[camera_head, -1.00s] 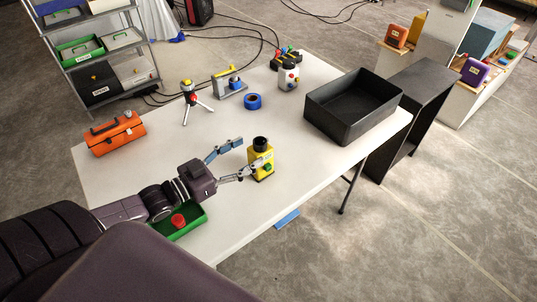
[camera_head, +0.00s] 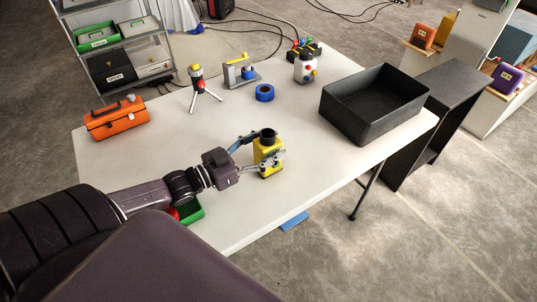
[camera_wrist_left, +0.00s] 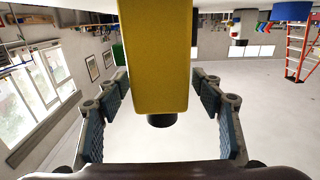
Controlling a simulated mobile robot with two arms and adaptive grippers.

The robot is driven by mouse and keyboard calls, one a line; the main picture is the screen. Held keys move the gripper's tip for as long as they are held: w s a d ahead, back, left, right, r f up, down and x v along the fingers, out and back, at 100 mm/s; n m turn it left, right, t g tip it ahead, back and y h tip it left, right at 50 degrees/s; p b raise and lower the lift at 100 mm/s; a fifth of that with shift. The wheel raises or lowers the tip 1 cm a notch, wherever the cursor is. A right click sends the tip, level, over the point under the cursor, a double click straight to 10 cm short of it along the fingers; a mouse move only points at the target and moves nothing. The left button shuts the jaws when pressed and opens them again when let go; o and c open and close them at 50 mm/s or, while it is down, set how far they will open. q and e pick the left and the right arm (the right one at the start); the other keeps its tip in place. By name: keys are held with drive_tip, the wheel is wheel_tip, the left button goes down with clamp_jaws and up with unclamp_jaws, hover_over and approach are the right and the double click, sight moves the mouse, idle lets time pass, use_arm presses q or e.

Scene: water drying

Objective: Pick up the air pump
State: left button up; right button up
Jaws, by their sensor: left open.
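The air pump (camera_head: 267,148) looks like a yellow box with a black round cap, standing upright on the white table (camera_head: 335,153). My left gripper (camera_head: 262,147) is open around it, with one finger on its far side and one across its near side. In the left wrist view the yellow body (camera_wrist_left: 158,60) stands between the two blue-padded fingers of my gripper (camera_wrist_left: 160,88), with a visible gap on each side. The black cap shows at its lower end there. My right gripper is not in view.
A green tray (camera_head: 195,213) with a red thing lies under my left arm. An orange toolbox (camera_head: 117,118), a small tripod (camera_head: 197,90), a blue tape roll (camera_head: 264,93) and a white canister (camera_head: 305,70) stand farther back. A black bin (camera_head: 365,112) is at the right.

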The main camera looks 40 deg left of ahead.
use_arm(q)
drive_tip(key=x, duration=0.5)
drive_tip(key=shift+w+d+r, duration=0.1)
drive_tip(key=shift+w+r, duration=0.15)
drive_tip(key=c, duration=1.6)
clamp_jaws()
